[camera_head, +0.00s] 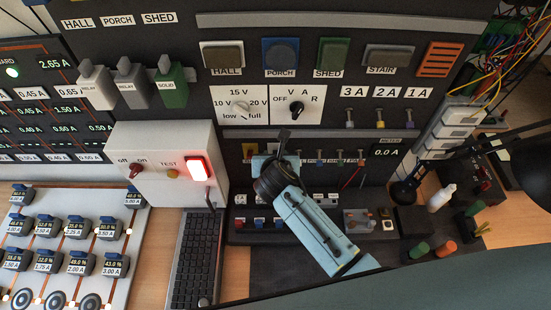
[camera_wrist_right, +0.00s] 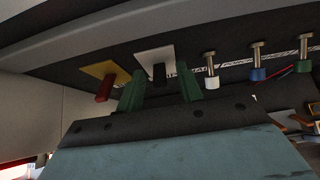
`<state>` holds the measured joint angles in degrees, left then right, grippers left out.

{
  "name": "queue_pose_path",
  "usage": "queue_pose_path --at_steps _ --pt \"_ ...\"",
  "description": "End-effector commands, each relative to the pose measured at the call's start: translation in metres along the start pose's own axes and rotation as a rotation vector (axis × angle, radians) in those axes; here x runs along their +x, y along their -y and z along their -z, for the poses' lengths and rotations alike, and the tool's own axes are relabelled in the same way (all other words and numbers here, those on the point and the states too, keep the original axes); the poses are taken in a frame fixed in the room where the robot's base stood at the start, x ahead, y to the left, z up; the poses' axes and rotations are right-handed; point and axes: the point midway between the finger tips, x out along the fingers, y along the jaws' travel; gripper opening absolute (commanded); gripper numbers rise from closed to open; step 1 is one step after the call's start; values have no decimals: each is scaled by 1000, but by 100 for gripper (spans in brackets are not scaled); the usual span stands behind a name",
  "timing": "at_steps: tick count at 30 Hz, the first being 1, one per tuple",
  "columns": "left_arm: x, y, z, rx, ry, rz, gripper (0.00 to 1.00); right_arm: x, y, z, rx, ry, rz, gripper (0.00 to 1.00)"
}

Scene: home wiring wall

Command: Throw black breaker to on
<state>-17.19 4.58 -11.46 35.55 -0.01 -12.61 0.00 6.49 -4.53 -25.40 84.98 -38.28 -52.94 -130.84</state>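In the right wrist view, the black breaker (camera_wrist_right: 159,75) is a short black lever on a white plate (camera_wrist_right: 154,58). My right gripper (camera_wrist_right: 160,88) is open, with its two green fingers apart on either side of the black lever. I cannot tell whether either finger touches it. A red lever (camera_wrist_right: 104,90) on a yellow plate (camera_wrist_right: 105,72) is just left of the fingers. In the head view, my right gripper (camera_head: 281,145) is at the lower panel and hides the black breaker. The yellow plate (camera_head: 249,152) shows beside it. My left gripper is not in view.
Several metal toggles, including a white-based one (camera_wrist_right: 211,75), stand right of the fingers. Above my gripper is a panel with a voltage selector (camera_head: 240,106) and a V/A knob (camera_head: 297,107). A white box (camera_head: 168,140) with a lit red lamp (camera_head: 197,169) stands left.

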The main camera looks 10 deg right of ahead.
Motion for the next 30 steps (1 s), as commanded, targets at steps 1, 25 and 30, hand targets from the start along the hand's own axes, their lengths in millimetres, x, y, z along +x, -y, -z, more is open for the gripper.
queue_pose_path --at_steps 1,25,30 --pt "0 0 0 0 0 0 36 -3 0 0 0 1 -1 36" --pt "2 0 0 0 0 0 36 -127 0 0 0 1 -1 36" --pt "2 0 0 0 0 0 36 -132 0 0 -1 0 0 36"
